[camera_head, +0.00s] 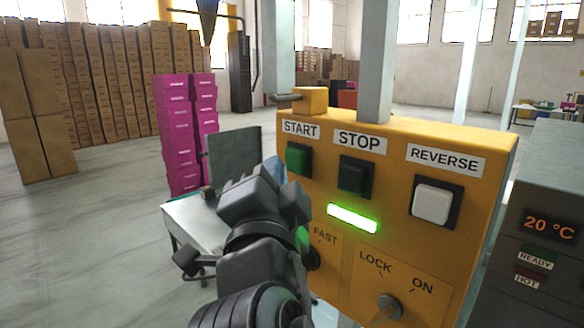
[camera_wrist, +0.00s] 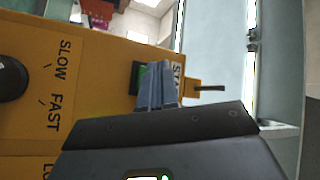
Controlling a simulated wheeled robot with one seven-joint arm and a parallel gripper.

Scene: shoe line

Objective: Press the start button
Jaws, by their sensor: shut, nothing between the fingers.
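The green start button (camera_head: 298,160) sits under the START label on the upper left of a yellow control panel (camera_head: 400,150). In the wrist view the start button (camera_wrist: 137,78) shows partly behind my fingers. My gripper (camera_head: 276,168) is shut and empty, just left of the start button in the head view. In the wrist view its bluish fingertips (camera_wrist: 156,72) overlap the button's edge. I cannot tell whether they touch it.
A dark stop button (camera_head: 354,178) and a white reverse button (camera_head: 433,203) sit to the right. A green light bar (camera_head: 352,217) glows below them. A lock knob (camera_head: 387,307) is lower down. A grey machine (camera_head: 545,190) stands at right; a small table (camera_head: 195,220) is at left.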

